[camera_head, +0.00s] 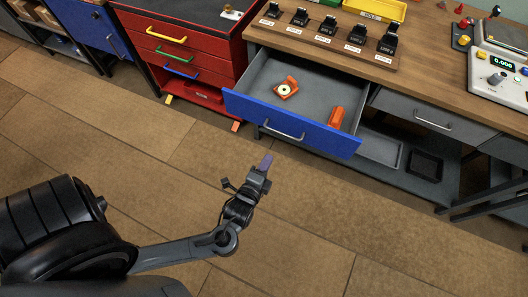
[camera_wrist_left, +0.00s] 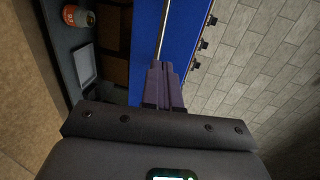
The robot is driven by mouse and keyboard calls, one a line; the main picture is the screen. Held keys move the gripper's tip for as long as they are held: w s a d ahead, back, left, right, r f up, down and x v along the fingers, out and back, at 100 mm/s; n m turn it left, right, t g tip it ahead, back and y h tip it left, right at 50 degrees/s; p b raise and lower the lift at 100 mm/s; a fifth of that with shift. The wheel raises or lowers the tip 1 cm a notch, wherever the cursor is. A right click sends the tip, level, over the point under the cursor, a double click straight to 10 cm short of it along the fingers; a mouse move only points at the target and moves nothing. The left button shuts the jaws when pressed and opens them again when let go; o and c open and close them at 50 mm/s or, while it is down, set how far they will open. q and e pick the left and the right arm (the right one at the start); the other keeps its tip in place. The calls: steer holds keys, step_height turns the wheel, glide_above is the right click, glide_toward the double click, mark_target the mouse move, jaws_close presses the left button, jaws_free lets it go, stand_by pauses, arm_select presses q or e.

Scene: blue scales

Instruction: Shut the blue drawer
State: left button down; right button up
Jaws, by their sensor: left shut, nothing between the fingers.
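The blue drawer (camera_head: 285,121) is pulled out from under the wooden workbench in the head view, its grey inside showing. An orange tape dispenser (camera_head: 286,89) and an orange cylinder (camera_head: 336,118) lie in it. A silver bar handle (camera_head: 284,132) is on its blue front. My left gripper (camera_head: 266,161) is shut and empty, in front of the drawer and apart from its face. In the left wrist view, the shut fingers (camera_wrist_left: 164,82) point at the blue front (camera_wrist_left: 185,45) and its handle (camera_wrist_left: 162,30). My right gripper is not in view.
A red tool cabinet (camera_head: 185,45) stands left of the drawer. A closed grey drawer (camera_head: 435,118) and a low shelf with trays (camera_head: 380,150) are to the right. The floor before the drawer is clear.

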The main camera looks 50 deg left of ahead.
arm_select(q)
steer(key=b+x, duration=0.2)
steer(key=x, duration=0.8)
steer(key=shift+b, duration=0.3)
steer(key=shift+w+a, duration=0.15)
steer(key=shift+w, duration=0.05)
